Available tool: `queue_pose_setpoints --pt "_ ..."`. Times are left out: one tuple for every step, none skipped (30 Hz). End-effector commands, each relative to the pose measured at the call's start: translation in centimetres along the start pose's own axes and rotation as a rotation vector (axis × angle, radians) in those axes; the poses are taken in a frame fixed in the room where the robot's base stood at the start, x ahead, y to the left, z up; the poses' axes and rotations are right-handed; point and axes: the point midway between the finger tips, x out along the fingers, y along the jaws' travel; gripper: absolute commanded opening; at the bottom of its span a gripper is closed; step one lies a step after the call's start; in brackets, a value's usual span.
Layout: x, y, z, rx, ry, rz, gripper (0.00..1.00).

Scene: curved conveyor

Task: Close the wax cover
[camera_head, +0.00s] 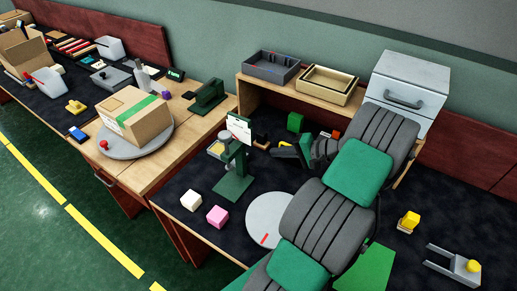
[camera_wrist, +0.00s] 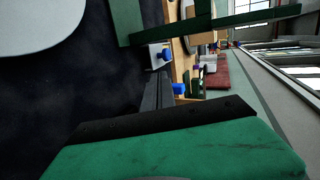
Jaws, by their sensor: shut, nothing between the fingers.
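A small grey cup with a yellow filling (camera_head: 218,148) is held on a green stand (camera_head: 236,180), left of the arm. A pale upright panel (camera_head: 239,129) stands just behind the cup; I cannot tell if it is the wax cover. My gripper (camera_head: 268,146) is shut and empty, to the right of the stand and apart from the cup. In the wrist view, green bars (camera_wrist: 205,22), probably of this stand, cross the top. The shut fingers (camera_wrist: 151,92) show narrow and dark there.
White (camera_head: 191,200) and pink (camera_head: 217,216) blocks lie before the stand. A pale round disc (camera_head: 268,218) lies beside my arm. A wooden shelf (camera_head: 285,90) with two trays and a grey drawer unit (camera_head: 407,85) stand behind. A cardboard box (camera_head: 136,118) is at left.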

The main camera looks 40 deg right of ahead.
Motion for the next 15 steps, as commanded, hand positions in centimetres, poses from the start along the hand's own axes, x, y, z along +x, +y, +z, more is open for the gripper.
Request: queue_pose_setpoints --pt "0.9 -0.1 0.1 -0.001 -0.004 -0.001 0.00" --pt "1.4 -0.1 0.1 -0.001 -0.004 0.000 0.00" --pt "2.3 -0.1 0.1 0.000 -0.004 0.001 0.00" --pt "2.9 -0.1 0.1 0.000 -0.005 0.001 0.00" --pt "3.6 -0.1 0.2 0.000 -0.006 0.001 0.00" --pt "4.5 -0.1 0.2 0.000 -0.005 0.002 0.00" --pt "5.2 -0.1 0.2 -0.001 -0.006 0.002 0.00" --pt "5.9 -0.1 0.2 -0.002 -0.005 0.002 0.00" --pt "6.8 -0.1 0.2 -0.002 -0.006 0.003 0.00" --pt "7.5 -0.1 0.2 -0.002 -0.006 0.003 0.00" --pt "8.2 -0.1 0.3 -0.002 -0.008 0.002 0.00" --pt "9.0 -0.1 0.2 -0.002 -0.007 0.003 0.00" --pt "9.6 -0.3 0.3 -0.004 -0.008 0.004 0.00" --pt "10.1 -0.5 0.2 -0.004 -0.007 0.003 0.00" --pt "10.8 -0.8 0.3 -0.004 -0.008 0.003 0.00"
